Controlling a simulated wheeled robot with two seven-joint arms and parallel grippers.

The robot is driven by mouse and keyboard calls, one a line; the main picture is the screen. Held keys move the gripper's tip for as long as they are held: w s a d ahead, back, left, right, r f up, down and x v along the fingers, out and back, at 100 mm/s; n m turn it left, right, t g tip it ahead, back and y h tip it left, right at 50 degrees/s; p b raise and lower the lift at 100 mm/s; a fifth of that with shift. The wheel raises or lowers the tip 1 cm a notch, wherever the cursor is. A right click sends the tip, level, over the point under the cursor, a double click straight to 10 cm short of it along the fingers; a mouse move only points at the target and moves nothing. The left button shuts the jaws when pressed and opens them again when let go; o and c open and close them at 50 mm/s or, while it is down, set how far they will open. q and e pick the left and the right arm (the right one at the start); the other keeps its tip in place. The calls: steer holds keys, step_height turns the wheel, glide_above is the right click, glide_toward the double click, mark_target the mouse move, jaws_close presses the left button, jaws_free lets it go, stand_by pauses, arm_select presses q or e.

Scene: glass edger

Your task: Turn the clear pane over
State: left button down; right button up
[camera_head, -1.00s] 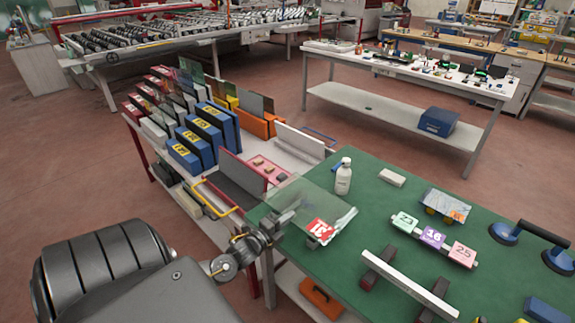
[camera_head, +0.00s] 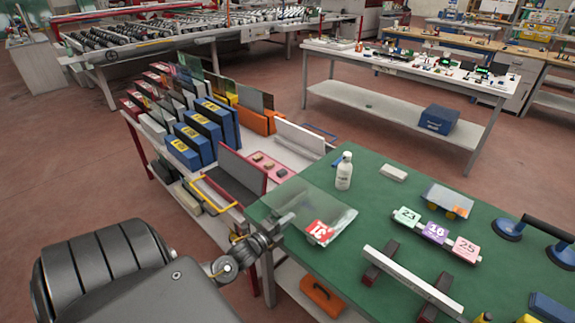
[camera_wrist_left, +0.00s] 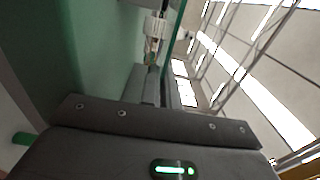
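The clear pane (camera_head: 290,197) is a see-through sheet at the near left corner of the green-topped table (camera_head: 385,222). A red patch with white marks (camera_head: 319,232) shows at its near right part; I cannot tell whether it is on the pane or beneath it. My left gripper (camera_head: 284,218) is at the pane's near left edge and appears shut on it. In the left wrist view, the finger ends (camera_wrist_left: 158,88) meet the pane's thin green edge (camera_wrist_left: 177,38), seen nearly edge-on. How far the pane is above the table is unclear. My right gripper is not in view.
A white bottle (camera_head: 344,172) stands just behind the pane. A white bar on dark blocks (camera_head: 412,280) lies to the right, numbered blocks (camera_head: 436,233) beyond. A rack with blue holders (camera_head: 206,130) stands left. Green tabletop between pane and numbered blocks is clear.

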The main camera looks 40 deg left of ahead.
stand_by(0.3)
arm_select(q)
steer(key=shift+f+b, duration=0.3)
steer(key=c, duration=2.1)
jaws_free()
steer(key=o, duration=0.5)
steer(key=shift+o, duration=0.2)
steer(key=shift+f, duration=0.2)
steer(key=s+b, duration=0.2)
steer(key=s, duration=0.9)
steer(key=shift+d+r, duration=0.15)
steer(key=shift+w, duration=0.1)
